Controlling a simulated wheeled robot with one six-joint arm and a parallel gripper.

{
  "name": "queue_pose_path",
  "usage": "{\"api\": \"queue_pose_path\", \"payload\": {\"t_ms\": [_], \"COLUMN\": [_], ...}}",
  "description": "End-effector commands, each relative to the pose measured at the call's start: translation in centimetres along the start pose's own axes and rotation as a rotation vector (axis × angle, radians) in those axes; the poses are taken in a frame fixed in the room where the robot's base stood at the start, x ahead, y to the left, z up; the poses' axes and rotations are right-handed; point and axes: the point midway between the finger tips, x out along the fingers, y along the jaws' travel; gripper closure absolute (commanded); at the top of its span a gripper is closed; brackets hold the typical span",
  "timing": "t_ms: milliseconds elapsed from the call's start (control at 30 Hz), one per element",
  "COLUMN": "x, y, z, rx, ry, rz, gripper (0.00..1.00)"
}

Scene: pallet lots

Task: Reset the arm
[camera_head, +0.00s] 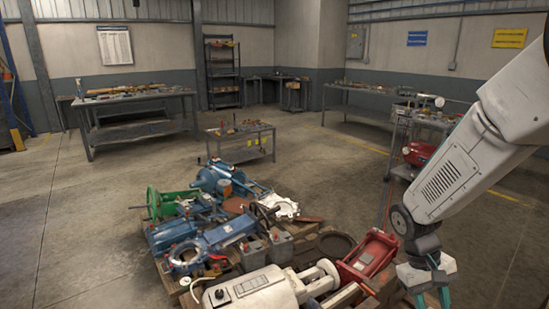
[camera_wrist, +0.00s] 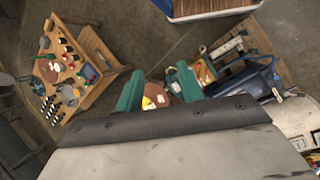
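My gripper (camera_head: 433,299) hangs at the lower right of the head view, at the end of my white arm, with its teal fingers pointing down and cut off by the frame edge. In the wrist view my gripper (camera_wrist: 159,82) shows two teal fingers set well apart. In the head view the gripper is right of the pallet of machine parts (camera_head: 180,285).
A cart (camera_head: 405,172) stands behind my arm. A low table (camera_head: 240,148) is beyond the pallet. The left floor (camera_head: 60,220) is clear.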

Motion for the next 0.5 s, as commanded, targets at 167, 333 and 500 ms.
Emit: {"api": "queue_pose_path", "payload": {"t_ms": [167, 333, 500], "x": [-4.1, -7.0, -9.3], "y": [-0.7, -1.7, -2.8], "z": [4.6, 8.9, 12.9], "rx": [0.019, 0.027, 0.034], "ry": [0.032, 0.073, 0.134], "rz": [-0.058, -0.118, -0.178], "gripper": [0.62, 0.62, 0.62]}}
